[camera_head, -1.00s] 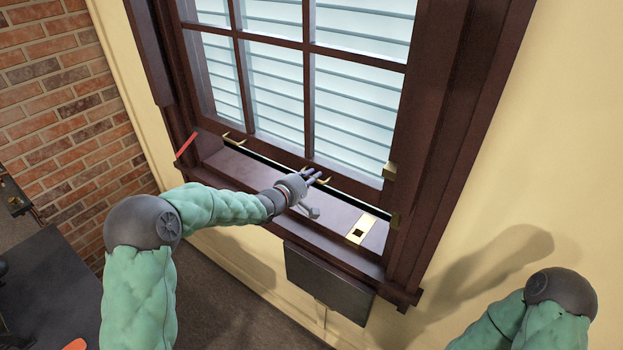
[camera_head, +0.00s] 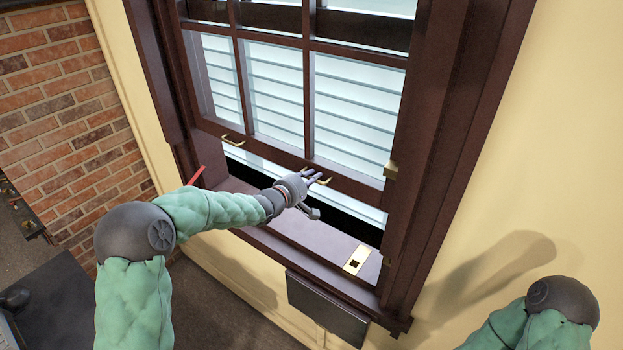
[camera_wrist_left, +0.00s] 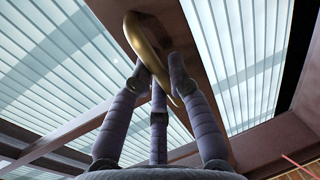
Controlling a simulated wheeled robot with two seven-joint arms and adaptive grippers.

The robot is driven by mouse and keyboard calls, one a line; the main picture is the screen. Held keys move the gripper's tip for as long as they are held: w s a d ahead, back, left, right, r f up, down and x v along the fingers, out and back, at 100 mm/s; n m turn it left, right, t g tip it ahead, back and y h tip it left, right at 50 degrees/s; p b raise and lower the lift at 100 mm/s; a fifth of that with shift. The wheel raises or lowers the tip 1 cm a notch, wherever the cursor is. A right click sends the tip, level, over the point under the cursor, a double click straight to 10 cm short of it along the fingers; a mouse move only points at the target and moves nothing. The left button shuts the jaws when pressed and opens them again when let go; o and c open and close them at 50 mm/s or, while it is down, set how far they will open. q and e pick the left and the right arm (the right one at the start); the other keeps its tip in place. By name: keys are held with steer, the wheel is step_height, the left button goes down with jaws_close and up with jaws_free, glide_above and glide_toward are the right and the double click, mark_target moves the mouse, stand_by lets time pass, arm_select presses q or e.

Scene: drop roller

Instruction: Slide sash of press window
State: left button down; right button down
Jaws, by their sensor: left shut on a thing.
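The window sash (camera_head: 270,158) is dark brown with glass panes. It stands raised above the sill (camera_head: 320,238), with an open gap under its bottom rail. Brass handles sit along that rail, one at the left (camera_head: 232,140) and one nearer the middle (camera_head: 325,183). My left gripper (camera_head: 315,178) is at the middle handle. In the left wrist view its fingers (camera_wrist_left: 158,85) close around the curved brass handle (camera_wrist_left: 148,50), and the sash rail is behind it. My right gripper is out of view; only part of my right arm shows at the lower right.
A brass plate (camera_head: 356,259) with a dark square hole lies on the sill. A brass catch (camera_head: 390,171) is on the right of the frame. A red strip (camera_head: 196,178) stands at the sill's left end. A dark panel (camera_head: 326,306) hangs below the sill.

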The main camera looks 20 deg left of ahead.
arm_select(q)
steer(key=shift+a+r, duration=0.1)
steer(key=shift+r, duration=0.15)
steer(key=c, duration=1.3)
jaws_free()
steer(key=shift+o, duration=0.7)
steer(key=shift+f, duration=0.1)
steer(key=shift+s, duration=0.1)
steer(key=v, duration=1.2)
